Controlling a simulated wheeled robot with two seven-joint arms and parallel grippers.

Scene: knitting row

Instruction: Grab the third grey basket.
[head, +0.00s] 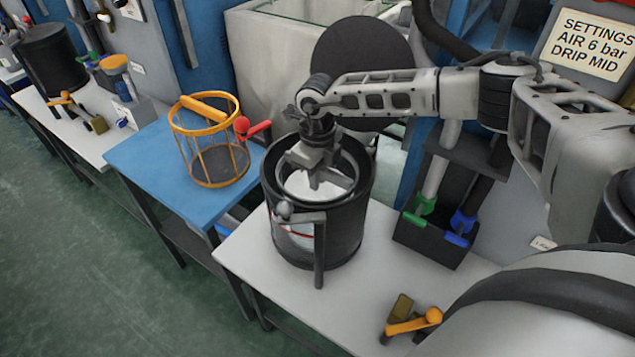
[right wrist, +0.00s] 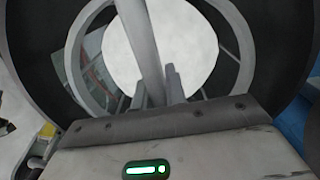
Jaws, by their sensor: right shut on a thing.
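A grey basket (right wrist: 144,38) sits inside a black drum (head: 347,225), which stands on a white table. Its grey ring, spokes and crossbar show in the right wrist view, with a white round surface beyond them. In the head view only part of its rim shows below my gripper. My right gripper (head: 317,176) reaches down into the drum's mouth and is shut on the basket's crossbar. Its fingertips also show at the bar in the right wrist view (right wrist: 160,90). The drum's walls hide the lower part of the basket. My left gripper is out of view.
An orange basket (head: 207,143) stands on a blue table (head: 150,160) to the left. Another black drum (head: 53,60) stands farther left. A dark rack (head: 432,238) is right of the near drum. An orange-handled clamp (head: 413,322) is at the front.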

